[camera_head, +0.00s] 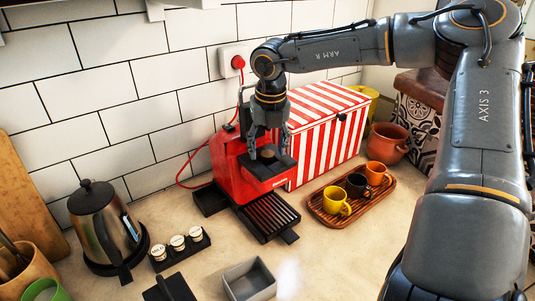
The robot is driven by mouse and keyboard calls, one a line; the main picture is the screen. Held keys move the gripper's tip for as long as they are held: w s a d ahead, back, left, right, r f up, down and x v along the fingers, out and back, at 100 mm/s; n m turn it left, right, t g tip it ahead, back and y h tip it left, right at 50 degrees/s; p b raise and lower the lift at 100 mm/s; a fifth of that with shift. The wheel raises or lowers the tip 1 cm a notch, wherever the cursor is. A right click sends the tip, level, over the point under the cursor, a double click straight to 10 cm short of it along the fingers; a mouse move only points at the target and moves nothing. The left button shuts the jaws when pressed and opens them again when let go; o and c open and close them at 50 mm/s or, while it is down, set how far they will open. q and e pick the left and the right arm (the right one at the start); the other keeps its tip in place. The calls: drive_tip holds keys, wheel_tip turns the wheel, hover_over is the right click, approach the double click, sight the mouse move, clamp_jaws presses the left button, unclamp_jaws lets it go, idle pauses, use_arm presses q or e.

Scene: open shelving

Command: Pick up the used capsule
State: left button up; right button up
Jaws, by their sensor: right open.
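A small brown round thing, seemingly the used capsule (268,156), sits in the dark top part of the red coffee machine (228,165). My right gripper (268,143) points down over this part of the machine, with its fingers apart on either side above the capsule. It is open and holds nothing that I can see. Whether a finger touches the capsule or the machine I cannot tell. My left gripper is out of view.
A red-and-white striped box (325,125) stands right behind the machine. A wooden tray (318,207) with three cups is at its right. A kettle (103,225), a black holder (179,252) with white-topped capsules and a grey open box (250,279) stand left and in front.

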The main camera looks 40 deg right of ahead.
drive_tip(key=shift+d+f, duration=0.1)
drive_tip(key=shift+f, duration=0.3)
drive_tip(key=c, duration=0.8)
drive_tip(key=shift+r, duration=0.15)
drive_tip(key=shift+c, duration=0.2)
